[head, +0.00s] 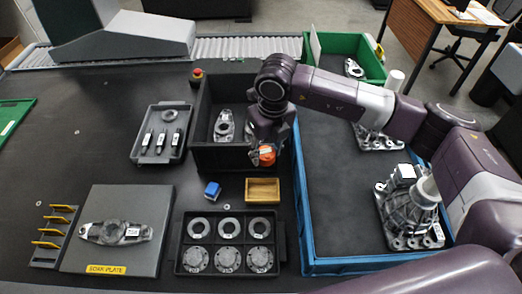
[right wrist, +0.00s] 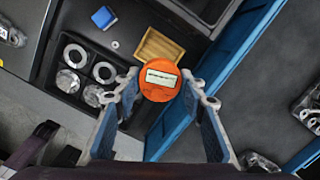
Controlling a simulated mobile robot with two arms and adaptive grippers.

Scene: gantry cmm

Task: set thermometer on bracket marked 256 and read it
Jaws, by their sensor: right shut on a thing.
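The orange round thermometer (head: 267,155) with a pale display is held in my right gripper (head: 266,148). In the right wrist view the thermometer (right wrist: 160,82) sits between the two fingertips, display facing the camera; its reading is too small to make out. In the head view it hangs by the front right corner of the black bin, behind the small wooden tray. A grey bracket (head: 112,232) with a white label lies on the soak plate (head: 85,262); its number is not legible. Another labelled bracket (head: 224,125) lies in the black bin (head: 235,160). My left gripper is not visible.
The wooden tray (head: 262,199) is empty; a blue block (head: 212,189) lies beside it. A tray of rings (head: 180,232) stands right of the soak plate. The blue crate (head: 345,265) holds castings. A grey tray (head: 138,158) holds several black-bodied tools. A yellow-slotted rack (head: 45,255) stands far left.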

